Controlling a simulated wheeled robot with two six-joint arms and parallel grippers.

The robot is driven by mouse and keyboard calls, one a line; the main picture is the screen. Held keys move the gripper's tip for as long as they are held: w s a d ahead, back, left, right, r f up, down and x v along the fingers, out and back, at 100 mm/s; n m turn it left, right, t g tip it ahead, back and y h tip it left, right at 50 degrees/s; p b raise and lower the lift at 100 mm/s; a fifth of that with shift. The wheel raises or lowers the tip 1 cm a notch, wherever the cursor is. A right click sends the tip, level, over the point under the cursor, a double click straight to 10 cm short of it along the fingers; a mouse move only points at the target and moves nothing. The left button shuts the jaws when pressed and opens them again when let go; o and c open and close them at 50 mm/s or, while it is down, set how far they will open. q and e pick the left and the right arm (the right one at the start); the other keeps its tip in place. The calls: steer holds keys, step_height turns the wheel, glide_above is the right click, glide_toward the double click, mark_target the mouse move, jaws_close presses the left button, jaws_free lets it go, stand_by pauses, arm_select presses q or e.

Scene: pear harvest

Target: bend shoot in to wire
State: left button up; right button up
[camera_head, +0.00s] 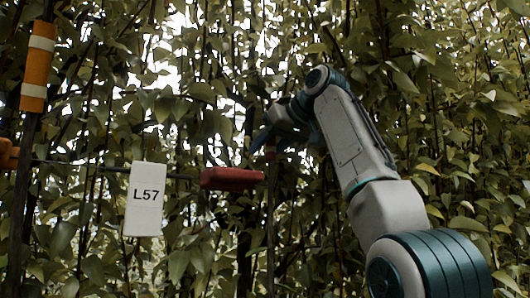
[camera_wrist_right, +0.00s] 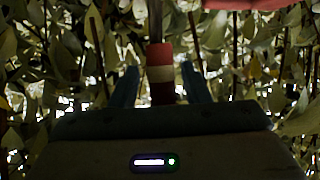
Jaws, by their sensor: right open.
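The dark wire (camera_head: 80,166) runs level from the left post to a red block (camera_head: 232,178). A thin upright shoot (camera_head: 270,215) stands just right of the block. The shoot carries a red and pale band, which shows clearly in the right wrist view (camera_wrist_right: 160,72). My right gripper (camera_head: 264,138) is at the band's height, above and right of the red block. In the right wrist view its two blue fingers stand apart, one on each side of the banded shoot. Whether either finger touches it I cannot tell. My left gripper is not in view.
A dark post (camera_head: 22,190) with an orange and white sleeve (camera_head: 38,66) stands at the left. A white tag (camera_head: 144,199) marked L57 hangs from the wire. Dense leaves and thin stems fill the background. The red block also shows at the wrist view's top (camera_wrist_right: 250,4).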

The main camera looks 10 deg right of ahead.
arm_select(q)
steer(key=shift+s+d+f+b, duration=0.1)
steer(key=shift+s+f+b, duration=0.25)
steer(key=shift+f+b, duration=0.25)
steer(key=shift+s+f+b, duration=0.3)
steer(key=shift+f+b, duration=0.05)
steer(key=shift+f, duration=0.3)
arm_select(e)
steer(key=v, duration=0.9)
steer(key=shift+s+d, duration=0.2)
steer(key=shift+s, duration=0.05)
steer(key=shift+r, duration=0.1)
